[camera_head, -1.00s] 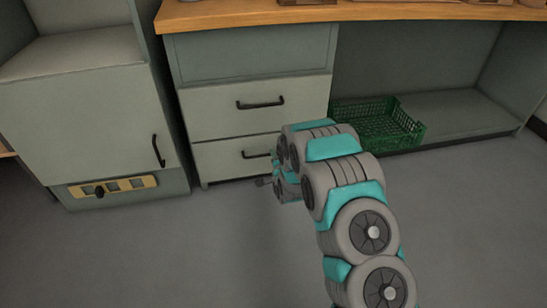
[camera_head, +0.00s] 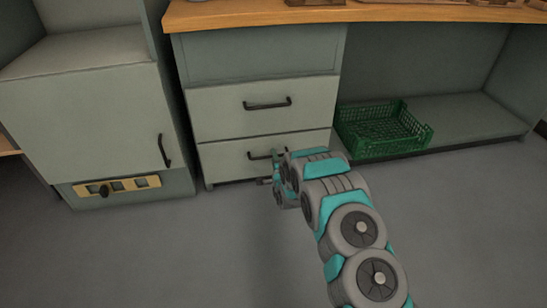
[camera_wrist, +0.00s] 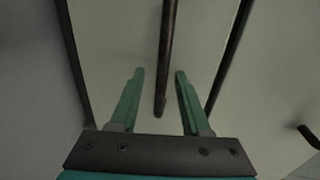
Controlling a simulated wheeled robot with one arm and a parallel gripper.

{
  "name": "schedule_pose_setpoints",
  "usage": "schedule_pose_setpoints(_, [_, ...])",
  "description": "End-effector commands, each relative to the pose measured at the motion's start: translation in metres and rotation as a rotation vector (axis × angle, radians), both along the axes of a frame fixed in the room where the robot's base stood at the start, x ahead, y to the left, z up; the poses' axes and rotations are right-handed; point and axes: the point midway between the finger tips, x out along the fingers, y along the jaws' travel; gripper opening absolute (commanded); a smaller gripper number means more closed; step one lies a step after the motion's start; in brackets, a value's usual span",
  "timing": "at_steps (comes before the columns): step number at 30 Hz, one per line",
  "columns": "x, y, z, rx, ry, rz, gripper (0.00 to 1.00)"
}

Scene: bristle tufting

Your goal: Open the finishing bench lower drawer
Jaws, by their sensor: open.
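The finishing bench lower drawer (camera_head: 226,160) is a pale grey front below a similar upper drawer, and it looks closed. Its dark bar handle (camera_head: 258,155) is partly hidden behind my arm. In the wrist view the handle (camera_wrist: 167,55) runs lengthwise between the two teal fingers of my gripper (camera_wrist: 158,88), with the lower drawer's front (camera_wrist: 115,40) behind it. The gripper is open, with a gap visible on each side of the handle. In the head view my gripper (camera_head: 268,181) is low in front of the drawer, its fingers mostly hidden.
The upper drawer (camera_head: 225,110) with its own handle is above. A green crate (camera_head: 383,132) sits on the low shelf at right. A grey cabinet (camera_head: 90,120) with a handle stands at left. The floor (camera_head: 150,255) in front is clear.

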Motion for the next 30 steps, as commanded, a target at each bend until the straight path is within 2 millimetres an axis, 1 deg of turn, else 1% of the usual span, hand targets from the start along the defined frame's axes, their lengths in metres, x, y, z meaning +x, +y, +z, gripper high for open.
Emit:
schedule_pose_setpoints(3, [0.0088,0.0023,-0.0001,0.001,-0.004,0.000,0.47])
schedule_pose_setpoints(6, [0.0120,0.0033,-0.0006,0.001,-0.004,0.000,0.47])
schedule_pose_setpoints(16, [0.0134,0.0038,-0.0012,0.001,-0.003,0.000,0.47])
schedule_pose_setpoints(27, [0.0133,0.0038,-0.0013,0.001,-0.002,0.000,0.06])
schedule_pose_setpoints(29, [0.0133,0.0038,-0.0014,0.001,-0.002,0.000,0.00])
schedule_pose_setpoints(30, [0.0133,0.0038,-0.0014,0.001,-0.002,0.000,0.00])
